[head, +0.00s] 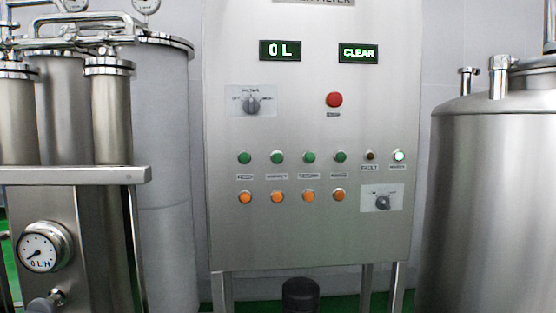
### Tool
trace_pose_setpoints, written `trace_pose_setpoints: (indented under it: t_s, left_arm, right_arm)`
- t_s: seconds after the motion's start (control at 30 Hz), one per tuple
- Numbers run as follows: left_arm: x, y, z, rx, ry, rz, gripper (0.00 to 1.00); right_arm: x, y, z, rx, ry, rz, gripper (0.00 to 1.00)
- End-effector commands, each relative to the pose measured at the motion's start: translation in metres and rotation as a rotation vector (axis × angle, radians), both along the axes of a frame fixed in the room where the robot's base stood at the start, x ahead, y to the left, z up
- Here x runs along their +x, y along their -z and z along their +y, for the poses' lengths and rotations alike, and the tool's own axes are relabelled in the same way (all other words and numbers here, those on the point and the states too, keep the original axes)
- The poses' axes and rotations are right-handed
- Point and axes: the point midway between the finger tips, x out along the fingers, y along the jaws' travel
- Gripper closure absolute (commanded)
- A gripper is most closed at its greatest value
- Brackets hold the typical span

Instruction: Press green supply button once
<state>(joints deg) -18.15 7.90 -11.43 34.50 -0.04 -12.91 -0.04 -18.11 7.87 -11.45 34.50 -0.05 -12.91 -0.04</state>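The control panel (300,235) stands upright in front of me in the head view. It has a row of green buttons: the first (244,158), the second (277,157), the third (309,157) and the fourth (340,157). The small label under each is too blurred to read, so I cannot tell which is the supply button. Orange buttons sit below them, among them one (245,197) under the first green button. Neither of my grippers is in view.
A red button (334,99), a rotary switch (251,105) and a lower knob (382,202) are on the panel. Displays read "0 L" (280,50) and "CLEAR" (358,53). Steel filter equipment (75,230) stands left and a steel tank (490,200) right.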

Motion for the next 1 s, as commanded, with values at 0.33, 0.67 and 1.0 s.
trace_pose_setpoints:
  t_s: [0.33,0.67,1.0]
  left_arm:
    - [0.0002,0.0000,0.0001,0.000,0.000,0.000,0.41]
    - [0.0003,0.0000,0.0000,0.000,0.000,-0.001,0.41]
    - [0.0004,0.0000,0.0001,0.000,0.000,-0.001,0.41]
  right_arm:
    - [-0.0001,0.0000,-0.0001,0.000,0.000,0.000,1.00]
    - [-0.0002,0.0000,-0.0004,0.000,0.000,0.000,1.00]
    - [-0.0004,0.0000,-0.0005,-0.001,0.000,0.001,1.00]
